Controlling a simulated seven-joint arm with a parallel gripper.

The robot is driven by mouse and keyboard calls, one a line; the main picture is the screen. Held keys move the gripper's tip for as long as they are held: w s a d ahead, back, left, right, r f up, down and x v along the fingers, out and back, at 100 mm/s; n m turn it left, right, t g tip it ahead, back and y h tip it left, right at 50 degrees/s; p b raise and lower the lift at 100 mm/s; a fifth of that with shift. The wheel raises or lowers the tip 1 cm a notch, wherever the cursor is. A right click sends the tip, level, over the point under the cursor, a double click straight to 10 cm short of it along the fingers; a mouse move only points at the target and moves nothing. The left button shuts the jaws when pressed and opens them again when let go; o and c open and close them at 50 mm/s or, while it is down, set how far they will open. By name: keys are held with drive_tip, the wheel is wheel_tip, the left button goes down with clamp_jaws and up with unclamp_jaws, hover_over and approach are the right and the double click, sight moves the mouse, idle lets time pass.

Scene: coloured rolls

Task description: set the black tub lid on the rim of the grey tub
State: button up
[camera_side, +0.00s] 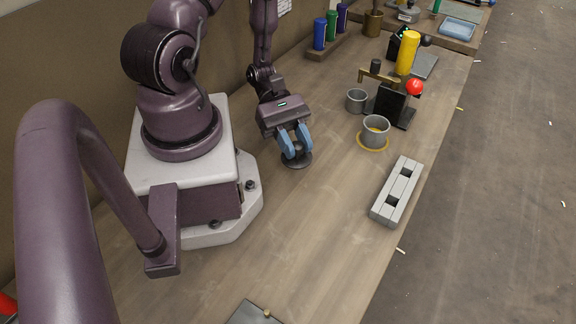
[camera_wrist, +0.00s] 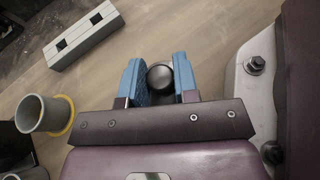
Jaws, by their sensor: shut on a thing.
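The black tub lid (camera_side: 298,162) is a dark round disc with a knob, at table height in the side view. My gripper (camera_side: 295,147) points down over it, its blue fingers shut on the knob. In the wrist view the dark round knob (camera_wrist: 160,77) sits between the two blue fingers (camera_wrist: 157,82). The grey tub (camera_side: 375,133) stands upright to the right of my gripper, on a yellow ring, with some yellow showing inside. It also shows at the left of the wrist view (camera_wrist: 36,112). I cannot tell whether the lid touches the table.
A second grey cup (camera_side: 356,99) stands behind the tub, near a black stand (camera_side: 391,105) with a red ball (camera_side: 415,87) and a yellow roll (camera_side: 408,52). A grey slotted block (camera_side: 396,191) lies near the right table edge. The table between lid and tub is clear.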

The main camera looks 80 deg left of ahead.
sight(296, 161)
drive_tip(key=shift+f, duration=2.45)
drive_tip(key=o, duration=0.9)
drive_tip(key=shift+f, duration=0.1)
